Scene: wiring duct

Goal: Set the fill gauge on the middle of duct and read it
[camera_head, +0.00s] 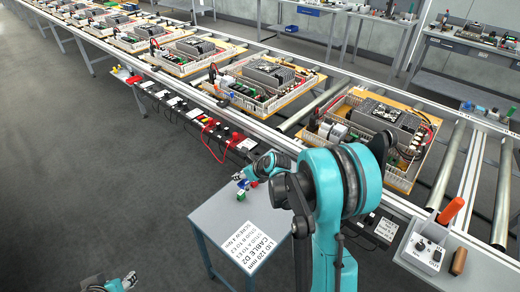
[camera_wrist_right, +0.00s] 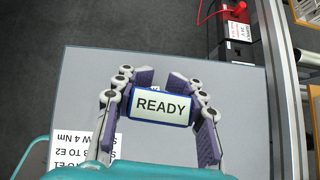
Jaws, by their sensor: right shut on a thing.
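The fill gauge (camera_wrist_right: 161,105) is a small blue-rimmed block whose pale screen reads READY. My right gripper (camera_wrist_right: 160,100) is shut on it, with a finger pad at each side, over the grey side table. In the head view my right gripper (camera_head: 244,179) is small and partly hidden by my arm. White slotted duct (camera_head: 392,176) runs around the nearest wooden panel on the conveyor, apart from the gauge. My left gripper (camera_head: 127,281) shows at the bottom left over the floor, too small to tell if it is open.
The side table (camera_head: 212,214) carries a printed sheet (camera_head: 250,247) with cable text. A black strip with a red cable (camera_head: 208,125) runs along the conveyor rail. A control box (camera_head: 426,245) and an orange-handled tool (camera_head: 451,210) stand at the right. Several wired panels line the conveyor.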

